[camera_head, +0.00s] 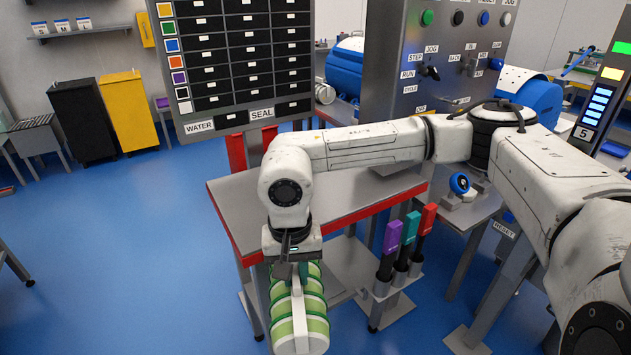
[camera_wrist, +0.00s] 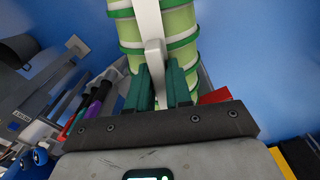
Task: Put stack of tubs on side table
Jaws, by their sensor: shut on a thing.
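The stack of tubs (camera_head: 314,308) is a column of light green tubs with darker green rims, in a white carrier strap (camera_head: 299,318). My gripper (camera_head: 291,268) is shut on the carrier and holds the stack in front of the red-edged table, over the floor. In the wrist view the teal fingers of my gripper (camera_wrist: 160,88) close on the white carrier bar (camera_wrist: 147,25), with the green tubs (camera_wrist: 182,22) behind it. A grey table (camera_head: 345,190) with a red edge stands just behind the stack. I cannot tell if it is the side table.
A holder (camera_head: 383,290) with purple, teal and red handles stands right of the stack. A control panel (camera_head: 430,60) rises behind the table. Black (camera_head: 92,120) and yellow (camera_head: 128,110) cabinets stand back left. The blue floor (camera_head: 130,240) at left is mostly free.

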